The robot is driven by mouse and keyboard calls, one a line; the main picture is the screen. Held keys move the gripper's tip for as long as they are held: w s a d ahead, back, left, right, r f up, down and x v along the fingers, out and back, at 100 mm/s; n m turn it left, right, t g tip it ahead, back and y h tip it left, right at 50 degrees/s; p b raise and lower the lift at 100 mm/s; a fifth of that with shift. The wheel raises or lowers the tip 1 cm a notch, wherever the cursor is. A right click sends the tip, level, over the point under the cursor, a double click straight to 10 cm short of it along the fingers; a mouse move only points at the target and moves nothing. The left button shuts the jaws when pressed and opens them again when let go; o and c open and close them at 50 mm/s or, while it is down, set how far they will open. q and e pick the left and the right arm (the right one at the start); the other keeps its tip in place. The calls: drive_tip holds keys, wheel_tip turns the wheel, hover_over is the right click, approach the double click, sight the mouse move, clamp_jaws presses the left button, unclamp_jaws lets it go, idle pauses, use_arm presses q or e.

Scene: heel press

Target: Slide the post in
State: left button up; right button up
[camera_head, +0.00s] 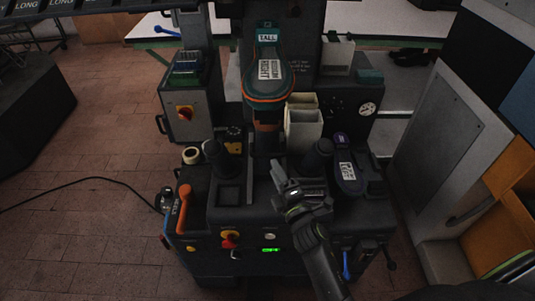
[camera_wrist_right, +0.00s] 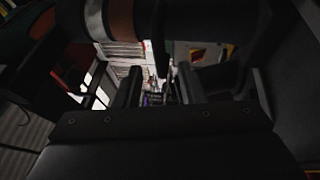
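A dark press machine (camera_head: 240,205) stands in the middle of the head view. A teal and orange shoe-shaped piece with white labels (camera_head: 268,75) sits high on it, above a dark upright (camera_head: 266,138). Two dark rounded post-like parts stand on the press, one at left (camera_head: 215,153) and one at right (camera_head: 318,157); I cannot tell which is the task's post. My right gripper (camera_head: 284,181) is over the front of the press, left of and nearer than the right post. In the wrist view its fingers (camera_wrist_right: 160,88) are apart with nothing clearly between them. My left gripper is out of view.
A dark sole-shaped piece with a label (camera_head: 347,176) lies right of the right post. Cream bins (camera_head: 303,125) stand behind. An orange lever (camera_head: 184,208) and a red-yellow knob (camera_head: 230,238) are on the front.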

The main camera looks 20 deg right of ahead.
sight(267, 155)
drive_tip(key=shift+b+x, duration=0.35)
drive_tip(key=shift+x, duration=2.8)
clamp_jaws()
